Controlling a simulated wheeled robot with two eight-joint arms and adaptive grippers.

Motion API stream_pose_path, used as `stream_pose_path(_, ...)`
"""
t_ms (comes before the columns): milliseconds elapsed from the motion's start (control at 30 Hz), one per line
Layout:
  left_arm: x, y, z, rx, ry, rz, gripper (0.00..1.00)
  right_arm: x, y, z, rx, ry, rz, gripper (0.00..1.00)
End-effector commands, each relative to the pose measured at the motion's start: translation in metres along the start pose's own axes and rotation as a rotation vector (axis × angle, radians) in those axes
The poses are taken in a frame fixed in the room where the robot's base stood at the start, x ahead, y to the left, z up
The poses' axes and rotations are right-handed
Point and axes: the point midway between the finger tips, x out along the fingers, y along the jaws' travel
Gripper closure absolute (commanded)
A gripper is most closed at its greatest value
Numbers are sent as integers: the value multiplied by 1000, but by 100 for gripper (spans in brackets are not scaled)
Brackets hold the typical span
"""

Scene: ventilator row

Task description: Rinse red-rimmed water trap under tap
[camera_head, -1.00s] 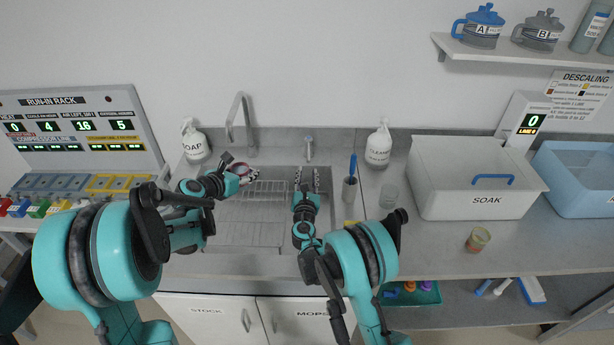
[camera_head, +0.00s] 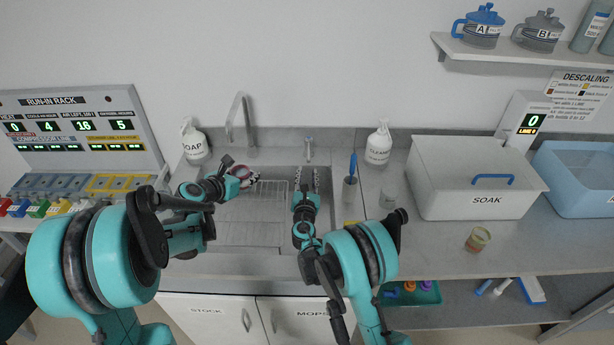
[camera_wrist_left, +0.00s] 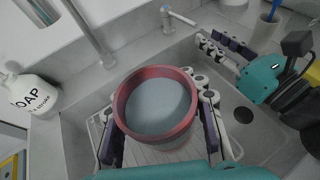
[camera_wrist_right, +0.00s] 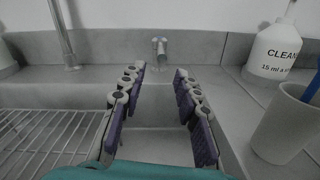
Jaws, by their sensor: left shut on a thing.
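The red-rimmed water trap (camera_wrist_left: 155,103) is a round cup with a red rim and a grey-blue inside. My left gripper (camera_head: 249,176) is shut on it, with one finger on each side in the left wrist view, and holds it over the sink's left part. I cannot tell whether it holds water. The trap also shows small in the head view (camera_head: 242,170). A tall curved tap (camera_head: 240,120) stands behind the trap; a short tap (camera_head: 309,149) stands further right. My right gripper (camera_wrist_right: 155,85) is open and empty over the sink's right basin, facing the short tap.
A wire rack (camera_head: 265,193) lies in the sink (camera_wrist_right: 235,158). A soap bottle (camera_head: 194,142) stands left, a cleaner bottle (camera_head: 378,146) right. A cup with a blue-handled brush (camera_head: 350,188) is close beside my right gripper. The white SOAK box (camera_head: 475,205) stands further right.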

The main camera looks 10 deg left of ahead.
Motion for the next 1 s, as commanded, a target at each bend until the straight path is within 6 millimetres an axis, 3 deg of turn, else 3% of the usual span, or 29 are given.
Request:
stream_pose_path(567, -2, -1, 1, 0, 0, 0, 100, 0, 0, 1, 0, 0, 0, 68)
stream_pose_path(1000, -29, -20, 14, 0, 0, 0, 100, 0, 4, 19, 0, 0, 0, 68)
